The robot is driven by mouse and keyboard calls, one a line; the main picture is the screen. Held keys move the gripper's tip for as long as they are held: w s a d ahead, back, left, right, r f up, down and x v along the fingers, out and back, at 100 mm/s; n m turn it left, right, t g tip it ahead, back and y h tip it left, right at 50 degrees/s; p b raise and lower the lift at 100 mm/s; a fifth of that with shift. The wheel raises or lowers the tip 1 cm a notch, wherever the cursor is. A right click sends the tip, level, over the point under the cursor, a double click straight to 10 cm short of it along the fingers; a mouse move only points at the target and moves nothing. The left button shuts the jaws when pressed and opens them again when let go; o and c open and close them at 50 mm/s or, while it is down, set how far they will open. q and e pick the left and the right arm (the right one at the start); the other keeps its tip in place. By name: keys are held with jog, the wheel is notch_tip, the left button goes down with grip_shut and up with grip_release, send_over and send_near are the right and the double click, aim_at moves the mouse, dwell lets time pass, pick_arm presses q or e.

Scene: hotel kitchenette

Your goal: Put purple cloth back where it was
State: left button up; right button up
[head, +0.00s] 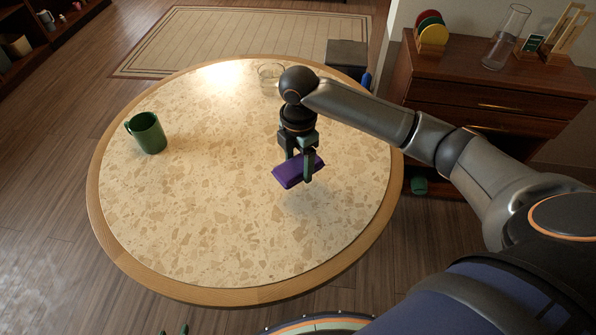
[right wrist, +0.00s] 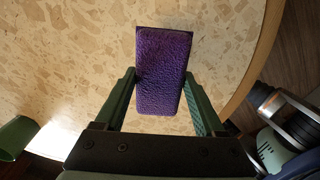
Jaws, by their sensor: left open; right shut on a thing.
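The purple cloth (head: 289,176) is a folded, block-like bundle with a textured surface. My right gripper (head: 298,166) is shut on it over the right-centre part of the round table, and it appears held a little above the top, with a soft shadow below. In the right wrist view the cloth (right wrist: 162,70) sits between the two green fingers of the gripper (right wrist: 162,92). My left gripper (head: 175,331) shows only as green fingertips at the bottom edge of the head view, empty and apart from the cloth.
The round table (head: 200,210) has a speckled top and wooden rim. A green mug (head: 149,133) stands at its left, and a clear glass bowl (head: 268,75) at its far side, close to my right arm. A wooden dresser (head: 480,85) stands at the right. The table's front and middle are clear.

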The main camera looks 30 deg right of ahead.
aim_at(298, 164)
jog(key=w+f, duration=0.1)
jog(key=w+d+f, duration=0.1)
jog(key=f, duration=0.1)
jog(key=w+f, duration=0.1)
jog(key=f, duration=0.1)
jog(key=shift+w+d+b, duration=0.25)
jog(key=shift+d+b, duration=0.15)
notch_tip(298, 164, down, 3)
jog(key=shift+r, duration=0.2)
jog(key=shift+f, duration=0.15)
jog(key=shift+f, duration=0.2)
jog(key=o, duration=1.3)
jog(key=shift+r, duration=0.1)
